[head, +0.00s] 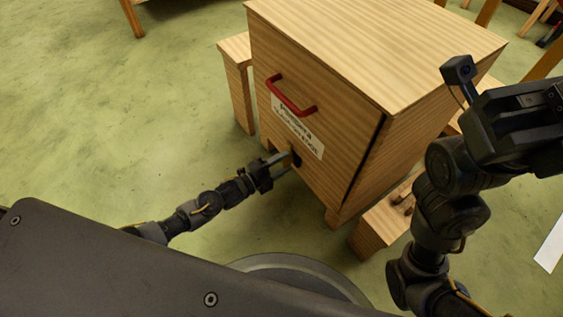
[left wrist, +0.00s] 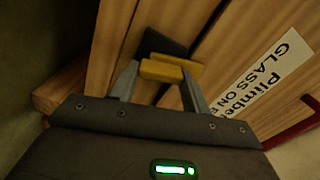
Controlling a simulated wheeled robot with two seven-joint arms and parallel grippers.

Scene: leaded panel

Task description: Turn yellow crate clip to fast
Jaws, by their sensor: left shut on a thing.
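The yellow crate clip (left wrist: 172,71) shows in the left wrist view as a short yellow bar in front of a dark plate (left wrist: 166,44) on the wooden crate. My left gripper (left wrist: 166,76) is shut on the clip, with one finger at each end of it. In the head view my left gripper (head: 277,170) reaches the lower front of the wooden crate (head: 375,45), and the clip is hidden there behind the fingers. My right arm is raised at the right of the head view, and its gripper (head: 463,72) points away from the crate; its jaws are not clear.
A red handle (head: 290,98) and a white label (head: 298,128) are on the crate front above the clip. The crate stands on wooden supports (head: 381,226). Green floor to the left is clear. A white sheet (head: 550,246) lies at the far right.

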